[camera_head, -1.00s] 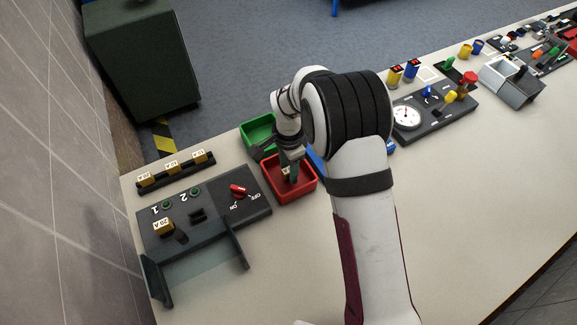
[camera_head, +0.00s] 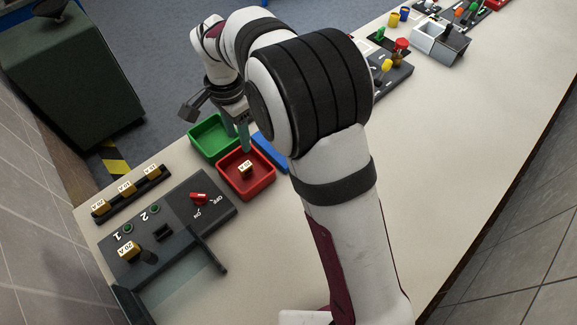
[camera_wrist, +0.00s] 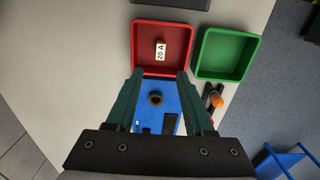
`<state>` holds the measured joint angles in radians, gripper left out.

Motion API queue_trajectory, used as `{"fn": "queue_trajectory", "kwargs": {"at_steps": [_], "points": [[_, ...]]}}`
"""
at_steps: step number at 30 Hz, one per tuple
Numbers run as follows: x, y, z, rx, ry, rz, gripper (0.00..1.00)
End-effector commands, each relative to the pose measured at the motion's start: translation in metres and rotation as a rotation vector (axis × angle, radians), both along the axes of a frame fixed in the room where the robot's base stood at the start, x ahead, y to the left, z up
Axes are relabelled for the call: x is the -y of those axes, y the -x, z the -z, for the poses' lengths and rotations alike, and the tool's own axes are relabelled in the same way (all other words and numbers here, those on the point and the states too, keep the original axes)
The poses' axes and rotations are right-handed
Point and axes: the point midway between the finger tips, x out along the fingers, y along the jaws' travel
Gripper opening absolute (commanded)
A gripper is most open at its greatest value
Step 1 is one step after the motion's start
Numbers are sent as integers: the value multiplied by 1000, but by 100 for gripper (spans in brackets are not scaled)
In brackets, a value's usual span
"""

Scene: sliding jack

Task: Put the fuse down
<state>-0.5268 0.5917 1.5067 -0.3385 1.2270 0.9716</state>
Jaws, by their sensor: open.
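A fuse marked 20 A (camera_head: 246,168) lies in the red tray (camera_head: 264,188). In the wrist view the fuse (camera_wrist: 160,51) rests on the floor of the red tray (camera_wrist: 139,40), clear of the walls, with its label up. My gripper (camera_head: 243,140) is open and empty, above the back edge of the red tray. In the wrist view its two fingers (camera_wrist: 160,95) stand wide apart with nothing between them, the fuse lying beyond the fingertips.
A green tray (camera_head: 200,140) stands beside the red one and looks empty. A blue thing (camera_head: 268,152) lies on the other side. The dark panel (camera_head: 180,215) carries a red switch (camera_head: 199,198) and another fuse (camera_head: 129,249). Several fuses stand in a rack (camera_head: 127,188).

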Motion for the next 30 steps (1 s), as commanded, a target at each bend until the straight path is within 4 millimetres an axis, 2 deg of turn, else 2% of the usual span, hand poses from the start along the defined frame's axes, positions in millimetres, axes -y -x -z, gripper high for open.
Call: {"fn": "queue_trajectory", "kwargs": {"at_steps": [2, 5, 6, 8, 9, 12, 15, 19, 30], "points": [[14, 5, -12, -1, -7, -7, 53], [67, 36, -49, -9, -30, -49, 53], [93, 58, -64, -14, -44, -75, 53], [129, 98, -80, -17, -68, -117, 53], [148, 127, -86, -18, -84, -145, 53], [179, 194, -85, -10, -122, -214, 53], [189, 239, -75, 0, -149, -265, 53], [192, 260, -66, 4, -161, -297, 53], [191, 260, -66, 2, -161, -300, 53]]}}
